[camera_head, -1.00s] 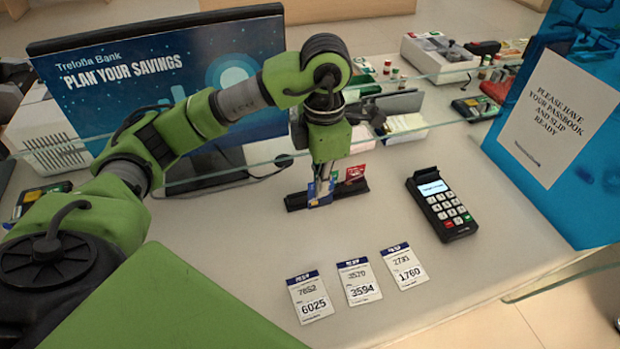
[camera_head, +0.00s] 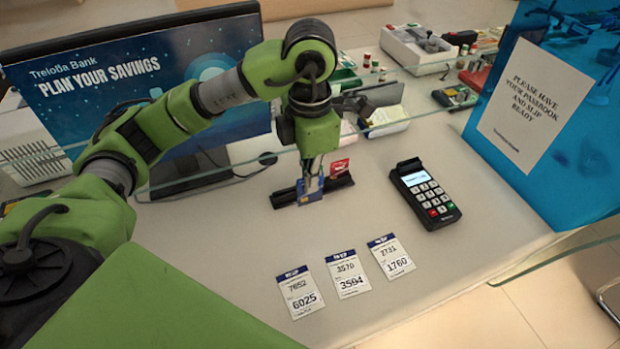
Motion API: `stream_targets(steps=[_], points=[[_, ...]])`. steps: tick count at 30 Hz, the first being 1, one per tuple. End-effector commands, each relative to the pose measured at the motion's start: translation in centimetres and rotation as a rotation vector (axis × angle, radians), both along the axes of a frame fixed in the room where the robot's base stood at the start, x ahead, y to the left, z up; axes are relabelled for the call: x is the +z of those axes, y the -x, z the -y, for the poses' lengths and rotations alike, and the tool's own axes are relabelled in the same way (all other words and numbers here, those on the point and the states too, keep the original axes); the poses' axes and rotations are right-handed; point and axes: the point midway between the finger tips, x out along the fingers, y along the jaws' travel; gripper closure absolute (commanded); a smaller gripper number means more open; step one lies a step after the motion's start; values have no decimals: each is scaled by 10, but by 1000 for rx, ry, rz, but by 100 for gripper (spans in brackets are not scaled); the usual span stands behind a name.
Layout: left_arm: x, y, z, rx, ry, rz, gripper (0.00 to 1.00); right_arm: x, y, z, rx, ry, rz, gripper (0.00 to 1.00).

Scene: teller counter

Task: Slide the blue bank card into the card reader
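The blue bank card (camera_head: 311,194) stands in a black slotted holder (camera_head: 285,199) on the counter, next to a red card (camera_head: 340,168). My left gripper (camera_head: 312,178) points straight down over the blue card, with its fingertips at the card's upper part. The fingers hide some of the card, and I cannot tell whether they are clamped on it. The black card reader (camera_head: 424,194) lies to the right of the holder, with a lit screen, a keypad and a raised black part at its far end. My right gripper is not in view.
Three printed number slips (camera_head: 345,275) lie near the counter's front edge. A monitor (camera_head: 140,90) stands behind my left arm. A glass panel (camera_head: 235,170) runs behind the holder. A blue sign panel (camera_head: 545,120) stands at the right. The counter between holder and reader is clear.

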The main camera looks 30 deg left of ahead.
Motion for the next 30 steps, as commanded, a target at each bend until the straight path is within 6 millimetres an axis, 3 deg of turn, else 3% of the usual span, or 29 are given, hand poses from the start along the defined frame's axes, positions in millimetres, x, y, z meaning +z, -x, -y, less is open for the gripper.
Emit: stream_targets(steps=[16, 30], points=[[30, 0, 0, 0, 0, 0, 100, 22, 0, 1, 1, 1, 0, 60], [30, -1, 0, 1, 2, -3, 100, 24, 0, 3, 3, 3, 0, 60]])
